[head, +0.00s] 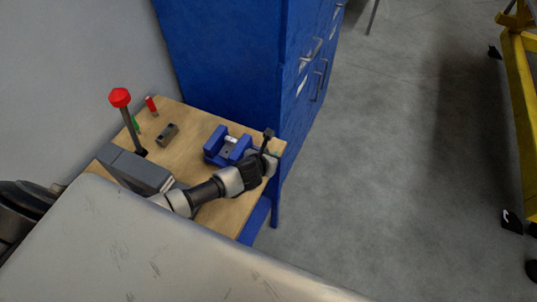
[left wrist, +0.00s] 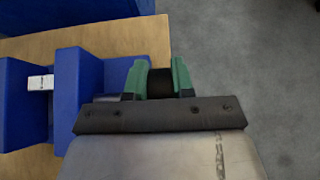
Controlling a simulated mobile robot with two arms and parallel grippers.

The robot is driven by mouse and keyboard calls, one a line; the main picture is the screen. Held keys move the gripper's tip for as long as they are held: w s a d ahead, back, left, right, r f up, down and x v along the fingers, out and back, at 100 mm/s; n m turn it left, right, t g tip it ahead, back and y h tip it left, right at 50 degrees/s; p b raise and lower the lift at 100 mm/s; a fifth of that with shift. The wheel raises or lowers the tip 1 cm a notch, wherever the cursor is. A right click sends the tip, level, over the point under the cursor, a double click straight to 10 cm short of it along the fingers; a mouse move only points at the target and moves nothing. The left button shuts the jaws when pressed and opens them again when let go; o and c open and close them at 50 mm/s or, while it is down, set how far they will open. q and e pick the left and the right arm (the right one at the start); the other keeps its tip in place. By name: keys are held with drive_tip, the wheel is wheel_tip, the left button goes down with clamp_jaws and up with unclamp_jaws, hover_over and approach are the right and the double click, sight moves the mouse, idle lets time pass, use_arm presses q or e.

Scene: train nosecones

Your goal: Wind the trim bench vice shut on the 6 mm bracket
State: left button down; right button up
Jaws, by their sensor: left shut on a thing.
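The blue bench vice (head: 214,145) stands on the wooden bench top near its right end. In the left wrist view the vice (left wrist: 88,85) is at the left, with a gap between its blue jaws. A small pale piece, perhaps the bracket (left wrist: 40,82), shows in that gap; whether both jaws touch it I cannot tell. My left gripper (head: 268,160) is at the screw end of the vice. Its green fingertips (left wrist: 159,78) are shut on a black round part, the vice handle's hub (left wrist: 160,84). A dark handle bar (head: 267,139) stands up beside the gripper. My right gripper is not in view.
On the bench are a grey machine with a red-knobbed lever (head: 120,98), a dark block (head: 167,134) and small red (head: 151,105) and green items. A blue cabinet (head: 235,60) stands behind. Open grey floor (head: 400,160) lies right, with a yellow frame (head: 520,110) beyond.

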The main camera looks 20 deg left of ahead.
use_arm(q)
drive_tip(key=c, duration=1)
unclamp_jaws()
drive_tip(key=shift+o, duration=0.2)
drive_tip(key=shift+s+r, duration=0.4)
drive_tip(key=shift+s, duration=0.15)
drive_tip(key=b+v, duration=0.1)
drive_tip(key=v, duration=0.8)
drive_tip(key=shift+s, duration=0.15)
drive_tip(key=shift+r, duration=0.1)
